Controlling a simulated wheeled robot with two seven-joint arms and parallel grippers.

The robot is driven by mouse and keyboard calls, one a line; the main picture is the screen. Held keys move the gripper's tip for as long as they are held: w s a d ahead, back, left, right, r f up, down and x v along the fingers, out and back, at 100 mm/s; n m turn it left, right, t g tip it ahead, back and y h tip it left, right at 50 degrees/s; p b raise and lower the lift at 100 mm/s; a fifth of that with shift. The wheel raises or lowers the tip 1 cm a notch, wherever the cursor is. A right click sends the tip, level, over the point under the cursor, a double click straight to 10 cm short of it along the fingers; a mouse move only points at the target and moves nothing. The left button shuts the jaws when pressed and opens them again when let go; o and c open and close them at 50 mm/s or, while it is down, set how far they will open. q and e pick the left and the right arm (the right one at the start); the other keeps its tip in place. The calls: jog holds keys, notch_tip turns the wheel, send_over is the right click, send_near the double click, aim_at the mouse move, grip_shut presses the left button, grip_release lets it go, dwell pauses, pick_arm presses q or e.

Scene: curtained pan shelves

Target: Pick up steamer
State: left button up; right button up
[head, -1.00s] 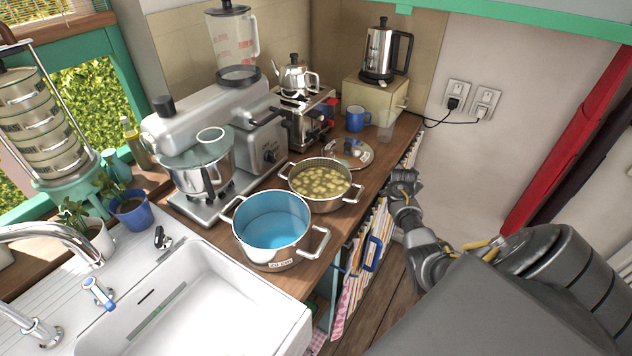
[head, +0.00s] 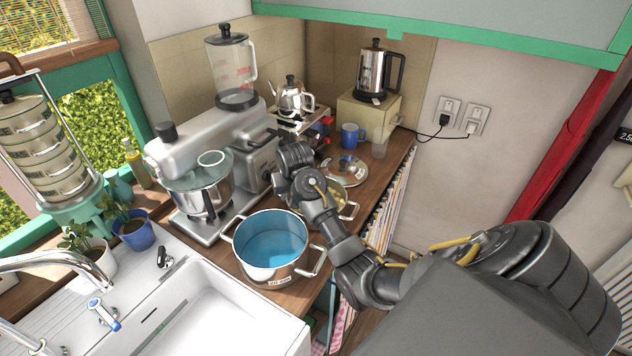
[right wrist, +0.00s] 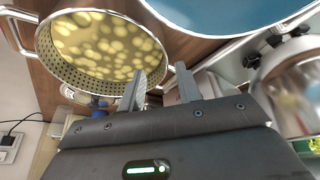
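The steamer is a round metal pan with a perforated rim (right wrist: 72,80), holding pale yellow round pieces. It stands on the wooden counter. My left gripper is not in view.
A blue-lined pot (head: 270,247) stands in front of the steamer. A stand mixer (head: 205,185) is to the left. A sink (head: 220,310) is at the front left.

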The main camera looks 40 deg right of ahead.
jog(key=shift+x, duration=1.95)
jog(key=x, duration=0.4)
jog(key=shift+a, duration=0.3)
jog(key=shift+w+d+f, duration=0.1)
jog(key=shift+w+f, duration=0.15)
jog(key=shift+f, duration=0.3)
grip_shut()
jog(key=shift+r, duration=0.15)
